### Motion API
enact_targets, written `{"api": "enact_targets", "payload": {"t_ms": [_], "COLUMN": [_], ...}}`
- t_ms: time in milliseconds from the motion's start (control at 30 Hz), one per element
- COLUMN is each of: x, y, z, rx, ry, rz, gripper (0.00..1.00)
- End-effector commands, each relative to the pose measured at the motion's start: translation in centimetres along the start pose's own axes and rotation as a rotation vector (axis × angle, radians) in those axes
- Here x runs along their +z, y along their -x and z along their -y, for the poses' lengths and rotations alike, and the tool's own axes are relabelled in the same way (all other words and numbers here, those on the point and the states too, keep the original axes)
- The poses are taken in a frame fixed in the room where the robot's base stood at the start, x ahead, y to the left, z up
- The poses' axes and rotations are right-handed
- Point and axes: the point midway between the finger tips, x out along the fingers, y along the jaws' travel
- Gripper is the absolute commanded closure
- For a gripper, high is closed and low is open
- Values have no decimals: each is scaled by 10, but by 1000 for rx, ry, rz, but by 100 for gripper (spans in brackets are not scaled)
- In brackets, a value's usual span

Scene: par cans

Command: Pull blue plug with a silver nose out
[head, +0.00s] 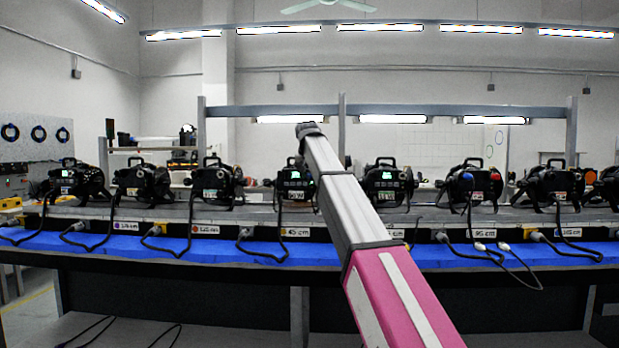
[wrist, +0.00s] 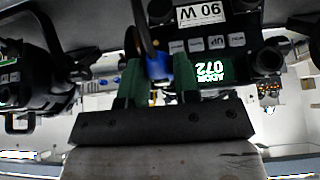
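In the wrist view my gripper (wrist: 160,82) has two green fingers with a gap between them. A blue plug (wrist: 157,67) with a black cable shows at the fingertips, in the gap, close to the back panel of a par can (wrist: 215,35). I cannot tell whether the fingers press on it. Its silver nose is not visible. In the head view my arm hides the gripper. Another blue plug (head: 467,178) shows there on a par can at the right, beside a red plug (head: 495,176).
Several black par cans (head: 218,182) stand in a row on a shelf above a blue-topped bench (head: 140,246). Black cables hang to the bench. Another black lamp (wrist: 30,75) is close at the left of the wrist view. A small screen (wrist: 212,72) is beside the fingers.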

Motion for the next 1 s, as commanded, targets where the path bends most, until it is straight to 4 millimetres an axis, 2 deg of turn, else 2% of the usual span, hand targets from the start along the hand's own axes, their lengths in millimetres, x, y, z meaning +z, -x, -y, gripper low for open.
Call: {"api": "enact_targets", "payload": {"t_ms": [33,67,100,1000], "x": [0,0,0,8], "y": [0,0,0,4], "z": [0,0,0,0], "rx": [0,0,0,0], "ry": [0,0,0,0], "rz": [0,0,0,0], "gripper": [88,98,100,100]}}
